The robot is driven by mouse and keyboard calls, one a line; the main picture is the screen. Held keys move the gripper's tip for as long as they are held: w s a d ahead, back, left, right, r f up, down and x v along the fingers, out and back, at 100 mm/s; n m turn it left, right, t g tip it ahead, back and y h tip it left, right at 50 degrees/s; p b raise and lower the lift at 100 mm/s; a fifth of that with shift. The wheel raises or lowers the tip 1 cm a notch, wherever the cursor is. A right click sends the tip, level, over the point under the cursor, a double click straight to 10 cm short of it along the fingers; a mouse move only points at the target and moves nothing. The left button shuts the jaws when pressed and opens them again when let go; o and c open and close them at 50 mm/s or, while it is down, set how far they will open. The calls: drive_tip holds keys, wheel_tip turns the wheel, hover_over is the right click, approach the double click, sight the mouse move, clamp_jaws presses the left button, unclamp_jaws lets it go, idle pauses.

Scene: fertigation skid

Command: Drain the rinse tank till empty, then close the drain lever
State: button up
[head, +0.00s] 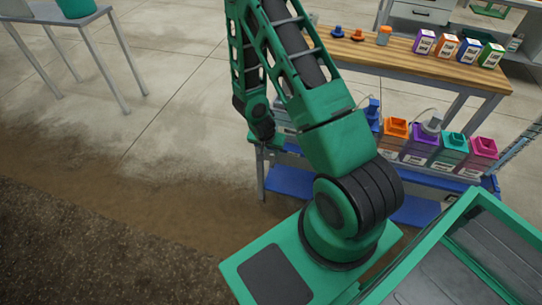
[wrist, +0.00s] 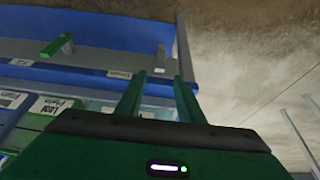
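My gripper (wrist: 161,76) shows in the wrist view with its two green fingers apart and nothing seen between them. It points toward the end of a blue skid frame (wrist: 100,62). A green lever-like handle (wrist: 57,45) sticks out from the blue frame at upper left, apart from the fingers; I cannot tell whether it is the drain lever or how it is set. In the head view my arm covers part of the blue skid (head: 290,182), and my fingertips cannot be made out. I cannot identify the rinse tank or its water level.
Orange (head: 396,128), purple (head: 420,145), teal (head: 452,148) and pink (head: 482,150) containers stand in a row on the skid. A wooden bench (head: 405,60) with small boxes stands behind. A grey table (head: 60,22) is at upper left. Floor left of the skid is clear.

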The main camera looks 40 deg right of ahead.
sight(272, 155)
drive_tip(key=x, duration=0.7)
drive_tip(key=shift+d+f, duration=0.1)
drive_tip(key=shift+f, duration=0.25)
clamp_jaws()
